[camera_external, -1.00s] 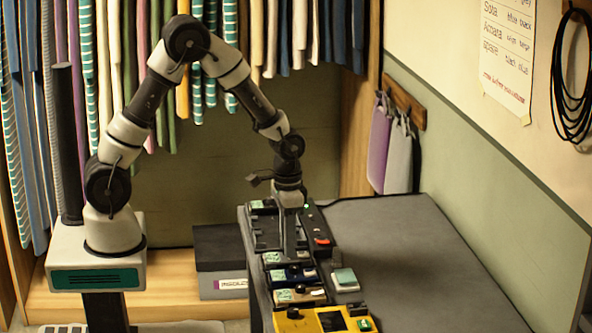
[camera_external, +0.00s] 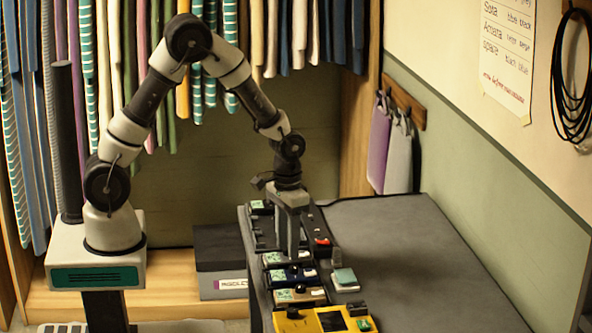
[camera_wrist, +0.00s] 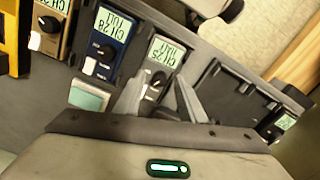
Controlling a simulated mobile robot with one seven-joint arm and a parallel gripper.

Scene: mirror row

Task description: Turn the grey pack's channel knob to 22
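The grey pack (camera_wrist: 172,52) stands in the row in the wrist view. Its lit display (camera_wrist: 162,52) appears upside down and seems to read CH 25. Its dark round channel knob (camera_wrist: 156,86) has a pale pointer mark. My gripper (camera_wrist: 160,84) has its two fingers apart, one on each side of the knob, with gaps showing. In the external view my gripper (camera_external: 288,256) points straight down at the row. The grey pack's display (camera_external: 272,258) shows beside the fingers there; its knob is hidden.
A blue pack (camera_wrist: 113,38) reading CH 28 and a tan pack (camera_wrist: 52,45) stand alongside. A yellow device (camera_external: 330,320) is at the near end. A teal-topped block (camera_external: 345,278) lies right of the row. The grey table (camera_external: 430,260) is clear farther right.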

